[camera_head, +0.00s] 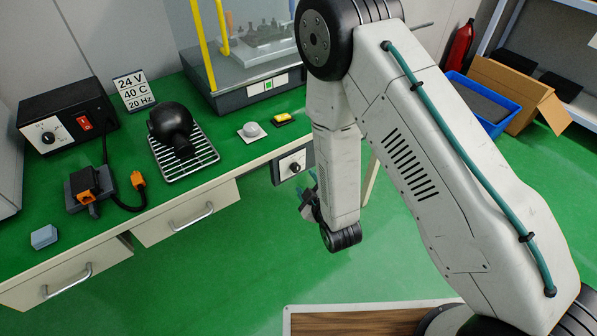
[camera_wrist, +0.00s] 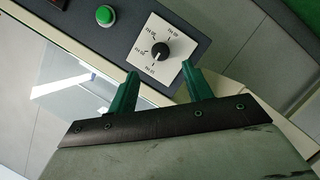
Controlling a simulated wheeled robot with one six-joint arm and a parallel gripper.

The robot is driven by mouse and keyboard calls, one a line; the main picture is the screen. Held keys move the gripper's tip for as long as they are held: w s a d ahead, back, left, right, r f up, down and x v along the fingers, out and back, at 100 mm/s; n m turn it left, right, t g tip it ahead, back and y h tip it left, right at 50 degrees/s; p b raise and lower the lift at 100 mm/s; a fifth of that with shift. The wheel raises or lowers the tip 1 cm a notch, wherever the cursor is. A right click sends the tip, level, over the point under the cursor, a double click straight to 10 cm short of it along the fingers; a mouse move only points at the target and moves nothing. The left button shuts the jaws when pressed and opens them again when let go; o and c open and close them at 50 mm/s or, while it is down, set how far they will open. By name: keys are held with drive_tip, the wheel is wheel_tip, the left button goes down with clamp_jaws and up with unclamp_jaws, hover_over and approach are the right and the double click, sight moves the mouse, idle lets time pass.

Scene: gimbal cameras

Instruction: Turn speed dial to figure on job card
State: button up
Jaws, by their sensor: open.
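The job card (camera_head: 134,91) stands at the back of the bench and reads 24 V, 40 C, 20 Hz. A dial with a black knob (camera_wrist: 159,54) sits on a white square plate (camera_wrist: 139,61) marked with several Hz figures, too small to read surely. The knob's pointer setting is hard to make out. In the head view a dial (camera_head: 293,165) shows on a dark panel at the bench front. My gripper (camera_wrist: 160,72) is open, its teal fingertips apart just short of the knob, one toward each side. It shows partly behind my arm in the head view (camera_head: 312,195).
A green button (camera_wrist: 105,15) is beside the dial plate. On the bench are a black box (camera_head: 65,115) with its own dial and red switch, a wire rack (camera_head: 200,160), and a glass-fronted machine (camera_head: 265,85). Drawer handles (camera_head: 193,217) stick out in front.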

sight(297, 170)
drive_tip(key=x, duration=0.7)
drive_tip(key=shift+w+a+f, duration=0.1)
drive_tip(key=shift+w+a, duration=0.05)
drive_tip(key=shift+w, duration=0.15)
drive_tip(key=c, duration=1)
